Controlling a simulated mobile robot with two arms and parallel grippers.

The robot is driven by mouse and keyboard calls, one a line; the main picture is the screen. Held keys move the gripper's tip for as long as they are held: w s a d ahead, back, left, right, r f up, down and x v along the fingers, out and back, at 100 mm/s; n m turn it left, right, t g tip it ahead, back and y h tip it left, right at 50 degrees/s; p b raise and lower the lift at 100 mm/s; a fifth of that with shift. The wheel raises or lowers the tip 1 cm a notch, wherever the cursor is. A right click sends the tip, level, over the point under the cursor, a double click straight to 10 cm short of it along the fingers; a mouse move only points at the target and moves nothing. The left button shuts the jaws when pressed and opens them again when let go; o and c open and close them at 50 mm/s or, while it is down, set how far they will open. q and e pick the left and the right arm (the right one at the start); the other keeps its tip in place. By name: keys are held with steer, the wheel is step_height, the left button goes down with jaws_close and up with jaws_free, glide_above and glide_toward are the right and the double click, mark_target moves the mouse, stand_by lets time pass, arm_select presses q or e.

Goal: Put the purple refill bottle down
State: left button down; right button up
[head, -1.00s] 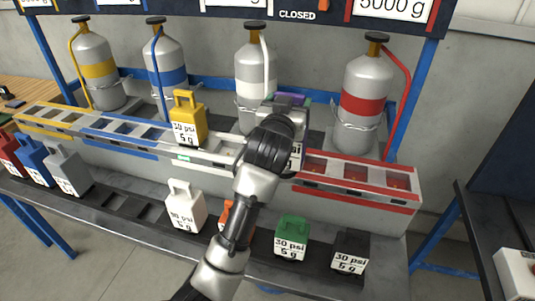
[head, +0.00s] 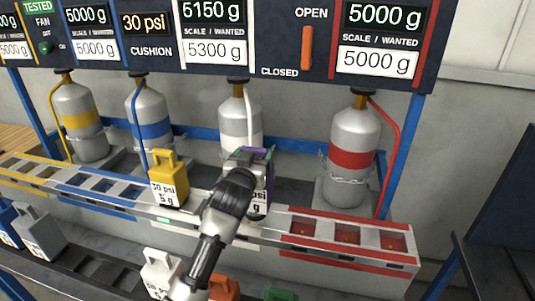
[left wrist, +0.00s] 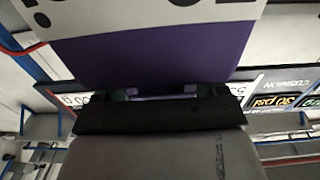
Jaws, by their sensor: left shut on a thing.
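The purple refill bottle (head: 267,154) is above or at the white rail section (head: 226,221), in front of the white-banded cylinder. My left gripper (head: 250,162) is shut on it, and my wrist hides much of it. Part of its white label shows beside my wrist. I cannot tell whether its base touches the rail. In the left wrist view the bottle's purple side (left wrist: 150,55) and white label fill the upper middle, right at the jaws (left wrist: 150,100). My right gripper is not in view.
A yellow bottle (head: 168,182) stands on the rail to the left. The red rail section (head: 345,250) at right has empty slots. White (head: 158,270), orange (head: 223,289) and green (head: 281,295) bottles stand on the front shelf. A scale above the white section reads 5150 g, wanted 5300 g.

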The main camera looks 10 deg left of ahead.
arm_select(q)
steer(key=a, duration=0.1)
steer(key=w+a+f, duration=0.1)
steer(key=a, duration=0.1)
steer(key=shift+w+f, duration=0.3)
steer(key=shift+w, duration=0.1)
step_height(320, 180, down, 4)
steer(key=shift+d+r+p, duration=0.1)
steer(key=shift+p, duration=0.5)
arm_select(e)
steer(key=shift+w+r, duration=0.5)
steer(key=shift+r, duration=0.3)
arm_select(q)
steer(key=shift+f, duration=0.2)
arm_select(e)
steer(key=shift+f, duration=0.1)
arm_select(q)
steer(key=shift+c, duration=0.2)
jaws_free()
steer(key=shift+s+f, duration=0.1)
steer(key=shift+f, duration=0.05)
